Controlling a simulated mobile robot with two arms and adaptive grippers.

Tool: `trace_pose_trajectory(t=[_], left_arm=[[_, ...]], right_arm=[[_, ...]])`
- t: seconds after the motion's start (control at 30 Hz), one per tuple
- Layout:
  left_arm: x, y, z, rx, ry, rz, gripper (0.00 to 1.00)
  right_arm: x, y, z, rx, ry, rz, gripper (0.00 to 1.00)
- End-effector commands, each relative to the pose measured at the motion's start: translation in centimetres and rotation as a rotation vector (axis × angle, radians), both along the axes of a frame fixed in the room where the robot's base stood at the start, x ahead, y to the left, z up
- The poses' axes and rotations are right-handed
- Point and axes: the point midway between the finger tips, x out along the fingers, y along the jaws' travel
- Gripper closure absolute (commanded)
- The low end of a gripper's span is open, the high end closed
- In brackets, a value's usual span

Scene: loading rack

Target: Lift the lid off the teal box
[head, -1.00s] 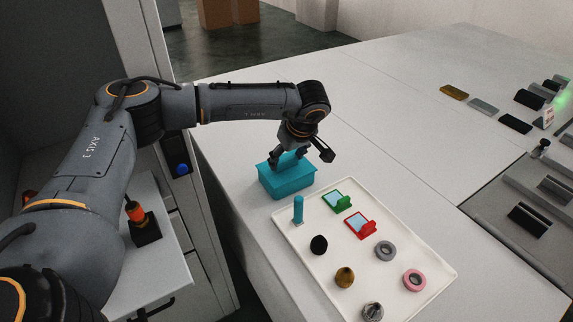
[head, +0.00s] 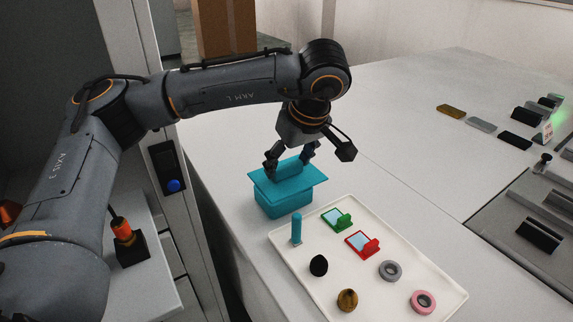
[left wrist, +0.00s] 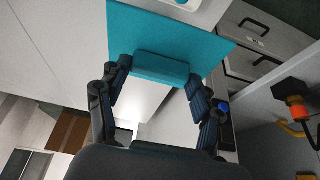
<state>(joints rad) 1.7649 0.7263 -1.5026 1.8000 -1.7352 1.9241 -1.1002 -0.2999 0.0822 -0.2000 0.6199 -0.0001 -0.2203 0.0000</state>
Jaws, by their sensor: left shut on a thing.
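The teal lid (head: 308,179) is a flat plate with a block handle (head: 288,170) on top. It sits above the teal box (head: 284,206), overhanging its walls and looking slightly raised and turned against it. My left gripper (head: 290,159) comes from above and is shut on the lid's handle. In the left wrist view the handle (left wrist: 160,66) is between the two fingers of the left gripper (left wrist: 157,72), with the lid plate (left wrist: 165,32) beyond. The inside of the box is hidden by the lid. My right gripper is not in view.
A white tray (head: 300,262) stands close in front of the box. It holds a teal cylinder (head: 296,229), a green holder (head: 343,222), a red holder (head: 369,247) and several round pieces. The white tabletop (head: 390,130) behind and right of the box is clear.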

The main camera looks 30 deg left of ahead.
Motion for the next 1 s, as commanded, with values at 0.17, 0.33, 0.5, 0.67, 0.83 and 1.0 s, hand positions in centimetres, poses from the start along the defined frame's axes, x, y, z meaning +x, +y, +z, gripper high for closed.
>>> trace_pose_trajectory(t=[0.17,0.33,0.5,0.67,0.83,1.0], left_arm=[[-2.0,-1.4,1.0,0.0,-0.002,-0.003,0.67],[-3.0,-2.0,1.7,0.0,-0.002,-0.001,0.67],[-3.3,-2.2,2.7,-0.001,-0.001,0.001,0.67],[-3.3,-2.2,3.7,0.0,0.0,0.001,0.67],[-3.3,-2.2,4.7,0.0,0.0,0.001,0.67],[-3.3,-2.2,5.7,0.0,0.0,0.001,0.67]], right_arm=[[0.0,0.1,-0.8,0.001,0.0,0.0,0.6],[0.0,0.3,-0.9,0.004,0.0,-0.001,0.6],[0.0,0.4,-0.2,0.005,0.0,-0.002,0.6],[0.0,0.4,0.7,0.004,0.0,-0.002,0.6],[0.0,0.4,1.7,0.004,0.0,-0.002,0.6],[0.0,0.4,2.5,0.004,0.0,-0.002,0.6]])
